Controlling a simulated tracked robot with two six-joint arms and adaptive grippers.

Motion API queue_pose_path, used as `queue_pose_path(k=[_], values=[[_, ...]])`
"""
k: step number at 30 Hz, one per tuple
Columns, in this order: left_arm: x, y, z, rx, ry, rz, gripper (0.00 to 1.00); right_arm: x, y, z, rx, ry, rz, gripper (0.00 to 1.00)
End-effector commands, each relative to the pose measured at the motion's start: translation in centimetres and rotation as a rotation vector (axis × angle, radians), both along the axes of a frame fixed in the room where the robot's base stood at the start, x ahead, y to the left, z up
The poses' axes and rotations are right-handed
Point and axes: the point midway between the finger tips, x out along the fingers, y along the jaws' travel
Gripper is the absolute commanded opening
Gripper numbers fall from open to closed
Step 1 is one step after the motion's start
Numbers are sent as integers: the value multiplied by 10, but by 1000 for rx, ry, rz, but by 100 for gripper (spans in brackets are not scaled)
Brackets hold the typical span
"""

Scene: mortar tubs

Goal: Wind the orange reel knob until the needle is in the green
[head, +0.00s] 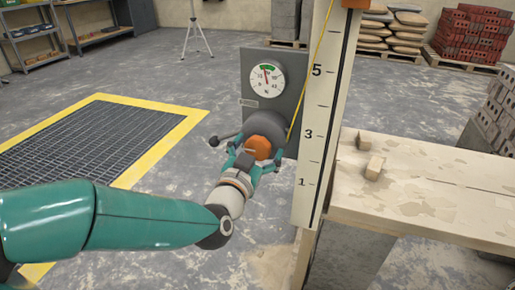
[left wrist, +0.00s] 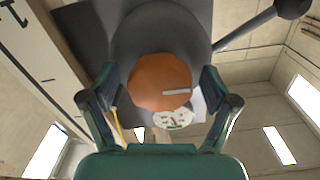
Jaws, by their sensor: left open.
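The orange reel knob (head: 258,146) sits on the front of a dark grey drum (head: 267,124) on a grey plate. My left gripper (head: 256,152) is open with a finger on either side of the knob. The left wrist view shows the knob (left wrist: 158,88) between the fingers (left wrist: 160,80); I cannot tell whether they touch it. The round white gauge (head: 267,79) is above the drum. Its red needle points nearly straight up, close to the green band at the top; exact alignment is too small to tell. My right gripper is out of view.
A lever with a dark ball end (head: 214,141) sticks out left of the drum. A tall numbered scale board (head: 318,110) with a yellow line stands just right. A wooden bench (head: 430,190) with small blocks is beyond it. A yellow-edged floor grating (head: 85,140) lies left.

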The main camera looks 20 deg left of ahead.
Motion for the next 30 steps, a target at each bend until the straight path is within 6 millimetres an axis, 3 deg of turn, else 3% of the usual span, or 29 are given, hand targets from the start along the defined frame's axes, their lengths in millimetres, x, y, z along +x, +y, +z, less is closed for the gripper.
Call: queue_pose_path(k=[5, 18, 30], values=[[-11, 1, 1, -1, -1, 0, 87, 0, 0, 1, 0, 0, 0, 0], [-71, 2, 0, 0, -1, -1, 87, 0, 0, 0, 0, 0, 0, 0], [-75, 3, -1, 0, 1, 0, 87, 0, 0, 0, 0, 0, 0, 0]])
